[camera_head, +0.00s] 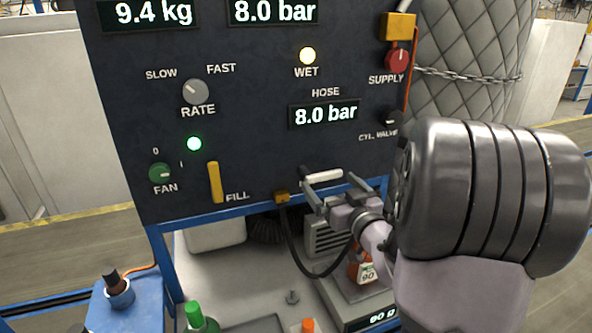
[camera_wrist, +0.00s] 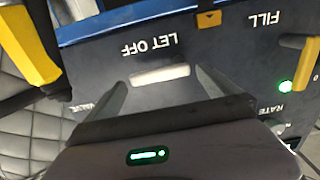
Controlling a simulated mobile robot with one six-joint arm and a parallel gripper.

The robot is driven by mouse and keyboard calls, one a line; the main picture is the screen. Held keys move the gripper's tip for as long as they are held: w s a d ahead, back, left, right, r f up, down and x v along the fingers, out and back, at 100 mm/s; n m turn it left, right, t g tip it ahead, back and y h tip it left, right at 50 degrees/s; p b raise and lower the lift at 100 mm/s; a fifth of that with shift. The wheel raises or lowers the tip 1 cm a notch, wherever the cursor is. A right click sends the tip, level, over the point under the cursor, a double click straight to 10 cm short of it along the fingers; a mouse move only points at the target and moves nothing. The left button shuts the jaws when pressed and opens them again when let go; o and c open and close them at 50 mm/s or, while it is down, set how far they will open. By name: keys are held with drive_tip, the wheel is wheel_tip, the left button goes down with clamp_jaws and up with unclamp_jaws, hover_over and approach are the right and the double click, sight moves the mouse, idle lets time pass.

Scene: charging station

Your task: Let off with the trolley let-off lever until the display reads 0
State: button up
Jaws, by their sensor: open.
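The let-off lever is a short white bar (camera_head: 322,176) at the panel's lower edge. In the wrist view the white bar (camera_wrist: 160,75) lies beside the upside-down LET OFF label. My gripper (camera_head: 330,188) is open at the lever; in the wrist view one finger stands on each side of the bar, with dark gaps hard to judge for contact. The HOSE display (camera_head: 324,115) reads 8.0 bar. Another display at the top (camera_head: 274,11) also reads 8.0 bar, and the left one (camera_head: 153,13) reads 9.4 kg.
The yellow FILL lever (camera_head: 214,182) stands left of my gripper. The green FAN knob (camera_head: 161,173), grey RATE knob (camera_head: 195,91) and red SUPPLY knob (camera_head: 397,59) are on the panel. A black hose (camera_head: 290,240) hangs below. A chained, quilted cylinder (camera_head: 470,65) stands at right.

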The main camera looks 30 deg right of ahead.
sight(325, 178)
drive_tip(key=shift+x, duration=2.3)
